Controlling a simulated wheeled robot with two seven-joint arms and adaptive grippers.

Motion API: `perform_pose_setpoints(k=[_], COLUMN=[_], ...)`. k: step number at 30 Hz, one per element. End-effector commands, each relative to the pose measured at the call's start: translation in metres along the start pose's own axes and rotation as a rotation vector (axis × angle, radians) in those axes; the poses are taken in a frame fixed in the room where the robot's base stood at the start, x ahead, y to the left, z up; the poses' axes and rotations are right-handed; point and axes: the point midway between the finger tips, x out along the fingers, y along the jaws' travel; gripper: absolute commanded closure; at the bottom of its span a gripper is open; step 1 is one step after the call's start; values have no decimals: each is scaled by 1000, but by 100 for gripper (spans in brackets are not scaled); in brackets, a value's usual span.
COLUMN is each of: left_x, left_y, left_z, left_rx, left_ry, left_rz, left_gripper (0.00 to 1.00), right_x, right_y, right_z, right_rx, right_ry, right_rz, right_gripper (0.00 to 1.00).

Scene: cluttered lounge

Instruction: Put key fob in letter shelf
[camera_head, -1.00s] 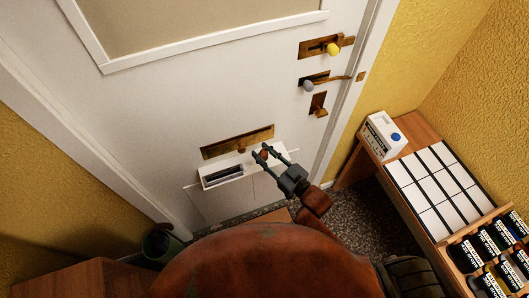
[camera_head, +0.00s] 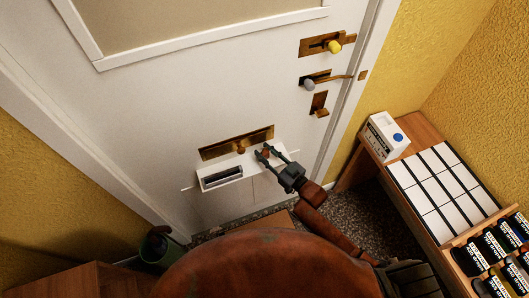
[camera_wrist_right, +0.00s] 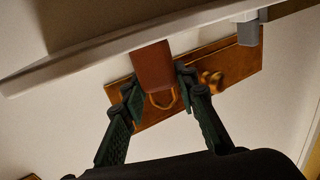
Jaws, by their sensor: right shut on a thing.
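The key fob is a reddish-brown tab (camera_wrist_right: 152,65) with a brass ring, seen in the right wrist view. My right gripper (camera_head: 265,152) is shut on it, with the ring between the fingertips (camera_wrist_right: 160,93). In the head view the fob is a small reddish spot between the fingers. The white letter shelf (camera_head: 218,182) is on the door below the brass letter plate (camera_head: 222,147). The gripper is at the shelf's right part. In the wrist view the fob's far end meets the shelf's white edge (camera_wrist_right: 90,55); I cannot tell whether they touch. My left gripper is not in view.
The white door (camera_head: 150,110) stands close behind the shelf, with a brass handle (camera_head: 330,80) higher up. A dark bin (camera_head: 157,248) stands at lower left.

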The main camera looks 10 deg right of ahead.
Motion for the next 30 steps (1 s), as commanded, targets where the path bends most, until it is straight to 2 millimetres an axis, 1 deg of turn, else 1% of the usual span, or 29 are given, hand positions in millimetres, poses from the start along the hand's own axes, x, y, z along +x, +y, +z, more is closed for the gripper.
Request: perform_pose_setpoints(k=[6, 7, 9, 10, 17, 20, 23, 26, 30], left_x=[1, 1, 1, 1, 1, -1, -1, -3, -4], left_y=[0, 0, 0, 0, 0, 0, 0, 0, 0], left_z=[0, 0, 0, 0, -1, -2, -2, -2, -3], left_rx=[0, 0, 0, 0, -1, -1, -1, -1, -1], left_ry=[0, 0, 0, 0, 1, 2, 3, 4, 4], left_rz=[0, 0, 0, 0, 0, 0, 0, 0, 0], left_gripper=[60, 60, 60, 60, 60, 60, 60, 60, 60], right_x=[0, 0, 0, 0, 0, 0, -14, -32, -63], right_y=[0, 0, 0, 0, 0, 0, 1, 1, 0], right_z=[3, 3, 3, 3, 2, -2, 1, 1, 1], right_rx=[0, 0, 0, 0, 0, 0, 0, 0, -1], right_ry=[-1, -1, -1, -1, -1, 0, -5, -6, -6], right_rz=[0, 0, 0, 0, 0, 0, 2, 2, 1], right_gripper=[93, 71, 66, 65, 65, 65, 65, 65, 65])
